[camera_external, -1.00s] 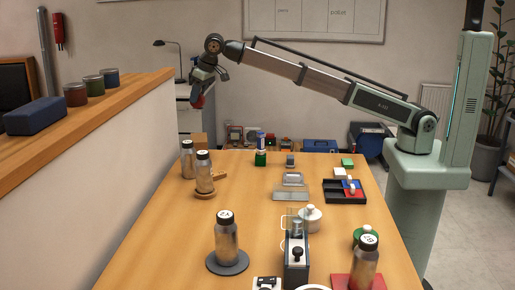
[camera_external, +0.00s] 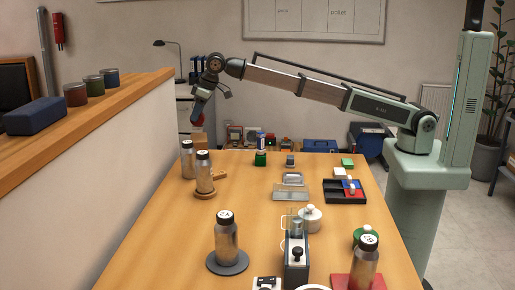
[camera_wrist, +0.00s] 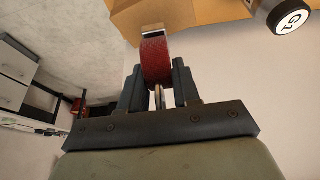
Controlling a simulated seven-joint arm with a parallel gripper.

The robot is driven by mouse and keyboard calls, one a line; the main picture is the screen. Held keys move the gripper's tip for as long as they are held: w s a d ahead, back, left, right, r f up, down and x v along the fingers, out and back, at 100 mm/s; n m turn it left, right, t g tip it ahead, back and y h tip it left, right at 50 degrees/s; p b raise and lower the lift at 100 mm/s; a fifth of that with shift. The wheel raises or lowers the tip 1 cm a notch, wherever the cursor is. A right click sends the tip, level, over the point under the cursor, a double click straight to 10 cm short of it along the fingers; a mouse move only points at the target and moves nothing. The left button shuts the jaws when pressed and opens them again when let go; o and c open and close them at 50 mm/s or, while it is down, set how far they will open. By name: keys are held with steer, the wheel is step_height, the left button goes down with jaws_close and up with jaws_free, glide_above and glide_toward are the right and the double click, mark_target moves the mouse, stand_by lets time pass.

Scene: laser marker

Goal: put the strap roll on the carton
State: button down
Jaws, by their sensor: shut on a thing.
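The strap roll (camera_wrist: 155,62) is dark red and sits between the two dark fingers of my gripper (camera_wrist: 157,80) in the wrist view. My gripper is shut on it. In the external view my gripper (camera_external: 197,117) points down beyond the far left of the table, and the roll is only a small reddish patch at its tip. A brown box that looks like the carton (camera_external: 199,139) stands just below it, partly hidden behind the bottles. I cannot tell whether the roll touches it.
Two steel bottles (camera_external: 204,178) stand near the table's far left corner, close to my gripper. A bottle marked G1 (camera_wrist: 290,17) shows in the wrist view. A partition with a wooden ledge (camera_external: 100,112) runs along the left.

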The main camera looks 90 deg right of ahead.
mark_target(196, 125)
steer(key=shift+f, duration=1.6)
steer(key=shift+f, duration=0.15)
steer(key=c, duration=0.8)
jaws_free()
steer(key=v, duration=1.2)
steer(key=shift+r, duration=0.25)
